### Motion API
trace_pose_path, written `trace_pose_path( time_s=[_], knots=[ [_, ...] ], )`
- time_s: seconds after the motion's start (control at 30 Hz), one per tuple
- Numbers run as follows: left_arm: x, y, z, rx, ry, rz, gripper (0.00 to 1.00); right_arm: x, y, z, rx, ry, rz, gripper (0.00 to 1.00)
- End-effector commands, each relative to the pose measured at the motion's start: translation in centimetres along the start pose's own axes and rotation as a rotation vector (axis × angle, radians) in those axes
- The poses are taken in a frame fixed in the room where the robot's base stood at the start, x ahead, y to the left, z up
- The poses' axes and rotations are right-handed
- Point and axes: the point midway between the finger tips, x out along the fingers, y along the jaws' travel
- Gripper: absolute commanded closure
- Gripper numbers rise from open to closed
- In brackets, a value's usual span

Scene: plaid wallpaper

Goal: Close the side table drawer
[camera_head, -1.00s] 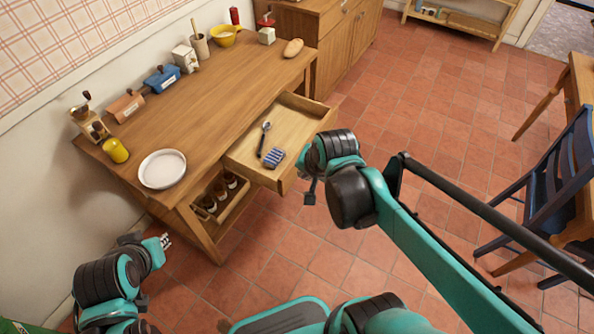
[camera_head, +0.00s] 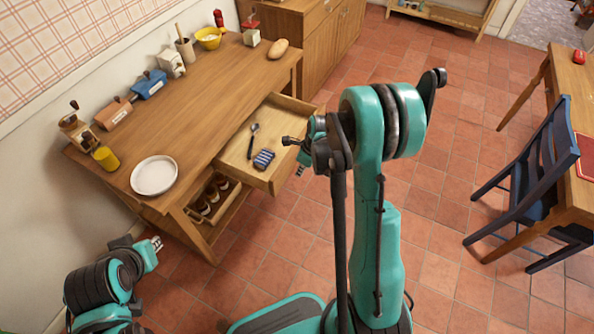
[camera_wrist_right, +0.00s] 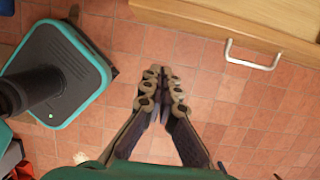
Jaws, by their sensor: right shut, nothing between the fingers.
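The side table (camera_head: 205,95) is wooden, and its drawer (camera_head: 238,155) is pulled out toward me. A spoon (camera_head: 252,140) and a blue striped item (camera_head: 263,159) lie in it. My right gripper (camera_head: 301,169) is beside the drawer's front right corner, partly hidden by my arm. In the right wrist view it is shut and empty (camera_wrist_right: 162,75) over the floor. There the drawer front (camera_wrist_right: 215,22), with its pale handle (camera_wrist_right: 252,55), lies ahead and to the right, apart from the fingers. My left gripper (camera_head: 157,243) is low, left of the table's near leg; its opening is too small to judge.
A white plate (camera_head: 154,175), a yellow cup (camera_head: 106,158), a grinder (camera_head: 76,128) and a bread roll (camera_head: 278,49) stand on the tabletop. A lower shelf holds jars (camera_head: 212,196). A blue chair (camera_head: 535,185) stands at right. The tiled floor (camera_head: 450,130) between is clear.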

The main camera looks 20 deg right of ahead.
Motion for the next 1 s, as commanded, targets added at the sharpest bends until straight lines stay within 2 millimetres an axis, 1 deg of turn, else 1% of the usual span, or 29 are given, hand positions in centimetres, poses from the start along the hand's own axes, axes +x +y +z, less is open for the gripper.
trace_pose_path(
  time_s=[0.03, 0.1, 0.3, 0.37, 0.4, 0.43, 0.6, 0.73, 1.0],
  knots=[
    [0.7, 0.0, 0.5, 0.000, 0.000, 0.000, 0.83, 1.5, 0.0, -0.1, -0.002, 0.000, 0.000, 1.00],
    [1.2, 0.0, 0.9, 0.000, 0.000, 0.000, 0.83, 3.1, 0.0, -0.1, -0.002, 0.000, 0.000, 1.00],
    [2.6, 0.0, 1.9, 0.000, 0.000, 0.000, 0.83, 7.3, 0.0, -0.1, -0.003, 0.000, -0.001, 1.00],
    [2.9, 0.0, 2.1, 0.000, 0.000, 0.000, 0.83, 8.2, 0.0, 0.2, -0.004, 0.000, -0.001, 1.00],
    [3.0, 0.0, 2.1, 0.000, 0.000, 0.000, 0.83, 8.1, 0.0, 1.1, -0.006, 0.000, -0.001, 1.00],
    [3.0, 0.0, 2.2, 0.000, 0.000, 0.000, 0.83, 8.2, 0.0, 1.6, -0.005, 0.000, -0.001, 1.00],
    [3.4, 0.0, 2.4, 0.000, 0.000, 0.000, 0.83, 8.5, 0.0, 3.3, -0.003, 0.000, -0.002, 1.00],
    [3.5, 0.0, 2.5, 0.000, 0.000, 0.000, 0.83, 8.5, 0.0, 3.9, -0.003, 0.000, -0.002, 1.00],
    [3.4, 0.0, 2.5, 0.000, 0.000, 0.000, 0.83, 8.4, 0.0, 3.9, -0.003, 0.000, -0.002, 1.00]
  ],
)
